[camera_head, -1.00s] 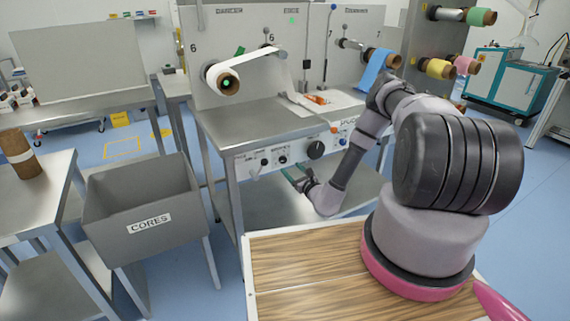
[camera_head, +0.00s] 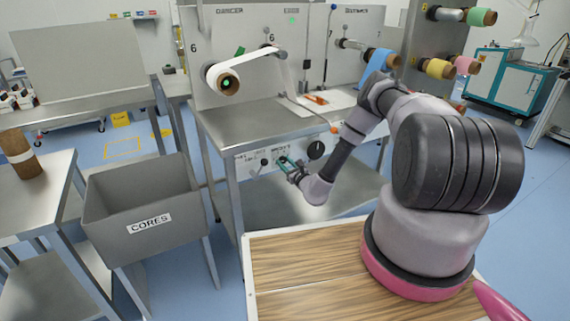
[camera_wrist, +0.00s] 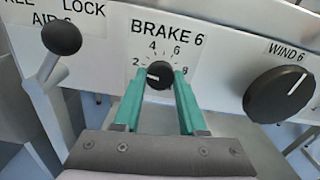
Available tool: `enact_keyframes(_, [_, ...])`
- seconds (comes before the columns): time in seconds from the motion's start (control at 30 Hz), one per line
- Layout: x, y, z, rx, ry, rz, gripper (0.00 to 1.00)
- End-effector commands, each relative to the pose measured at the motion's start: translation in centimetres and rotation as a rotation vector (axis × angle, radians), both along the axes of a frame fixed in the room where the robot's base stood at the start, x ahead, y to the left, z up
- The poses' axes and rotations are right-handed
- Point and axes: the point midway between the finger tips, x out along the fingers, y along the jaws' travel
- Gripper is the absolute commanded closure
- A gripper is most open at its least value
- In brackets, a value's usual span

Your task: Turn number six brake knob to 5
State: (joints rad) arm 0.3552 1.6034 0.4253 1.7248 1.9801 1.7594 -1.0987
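The number six brake knob (camera_wrist: 158,75) is a small black dial under the "BRAKE 6" label in the wrist view. Its white mark points left, near the 2, on a scale marked 2, 4, 6 and 8. My gripper (camera_wrist: 161,73) is open, with one green finger on each side of the knob. A narrow gap seems to show on each side; contact is hard to tell. In the head view my gripper (camera_head: 285,161) is at the front panel (camera_head: 250,170) and largely hides the knob.
The larger black WIND 6 knob (camera_wrist: 279,92) is to the right, and the AIR 6 lever (camera_wrist: 62,38) stands out close on the left. The steel table top (camera_head: 240,125) lies above the panel. A grey CORES bin (camera_head: 150,222) stands to the left.

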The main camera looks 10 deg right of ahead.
Motion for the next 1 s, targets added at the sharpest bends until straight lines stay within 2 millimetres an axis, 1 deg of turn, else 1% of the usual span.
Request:
enact_keyframes(0.27, [-0.03,0.02,0.00,0.033,0.011,0.001,1.00])
enact_keyframes(0.47, [-0.04,0.06,-0.01,0.132,0.043,0.000,1.00])
enact_keyframes(1.0, [-0.09,0.12,0.00,0.601,0.195,-0.001,1.00])
